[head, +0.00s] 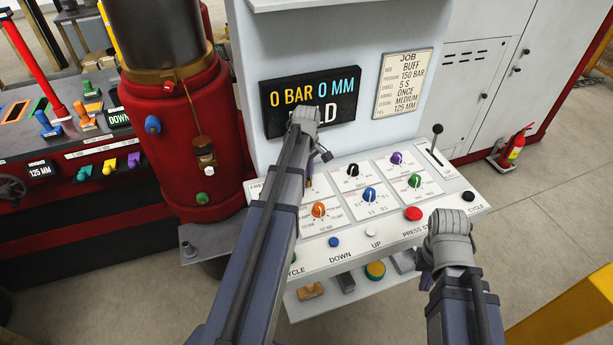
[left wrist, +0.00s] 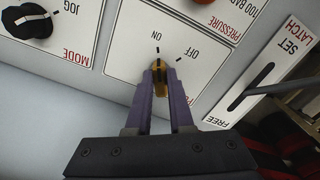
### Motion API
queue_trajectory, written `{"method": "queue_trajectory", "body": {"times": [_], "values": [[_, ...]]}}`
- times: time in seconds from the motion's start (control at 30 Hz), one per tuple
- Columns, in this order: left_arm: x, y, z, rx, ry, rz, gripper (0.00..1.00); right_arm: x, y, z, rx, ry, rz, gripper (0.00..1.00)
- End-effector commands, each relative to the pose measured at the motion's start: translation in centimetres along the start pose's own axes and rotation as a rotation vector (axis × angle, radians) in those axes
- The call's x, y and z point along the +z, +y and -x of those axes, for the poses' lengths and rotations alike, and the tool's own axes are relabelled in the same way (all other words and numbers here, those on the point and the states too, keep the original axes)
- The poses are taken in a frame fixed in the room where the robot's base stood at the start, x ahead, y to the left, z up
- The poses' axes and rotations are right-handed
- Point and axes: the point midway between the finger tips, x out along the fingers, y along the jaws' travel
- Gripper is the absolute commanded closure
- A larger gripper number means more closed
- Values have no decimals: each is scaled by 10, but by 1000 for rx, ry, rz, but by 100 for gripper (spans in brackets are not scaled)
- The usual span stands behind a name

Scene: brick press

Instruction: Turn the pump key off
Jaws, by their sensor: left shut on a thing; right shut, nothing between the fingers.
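The pump key, a small yellow key (left wrist: 159,78), sits in a white panel marked ON and OFF, seen upside down in the left wrist view. My left gripper (left wrist: 159,72) is shut on it, one purple finger on each side. The key's visible end lies near the ON tick; the OFF tick is to its right. In the head view my left arm hides the key and most of the left gripper. My right wrist (head: 448,238) is in front of the console's right part, and its fingers are largely hidden.
The console (head: 375,225) carries several coloured knobs, a red button (head: 413,214) and a black lever (head: 437,130). A display (head: 350,90) reads 0 BAR 0 MM. The black mode knob (left wrist: 27,22) and latch slot (left wrist: 250,87) flank the key panel.

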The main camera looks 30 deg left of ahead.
Motion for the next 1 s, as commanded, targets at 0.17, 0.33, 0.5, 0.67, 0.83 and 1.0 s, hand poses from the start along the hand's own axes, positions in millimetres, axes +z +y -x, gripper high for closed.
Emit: {"method": "queue_trajectory", "body": {"times": [0.17,0.33,0.5,0.67,0.83,1.0], "values": [[0,0,0,0,0,-32,100,0,0,0,0,0,0,100],[0,-1,0,0,0,-122,100,0,0,0,0,0,0,100],[0,-1,0,0,0,-264,100,0,0,0,0,0,0,100],[0,-2,0,0,0,-418,100,0,0,0,0,0,0,100],[-1,-3,0,0,0,-578,100,0,0,0,0,0,0,100],[-1,-3,0,0,0,-727,100,0,0,0,0,0,0,100]]}}
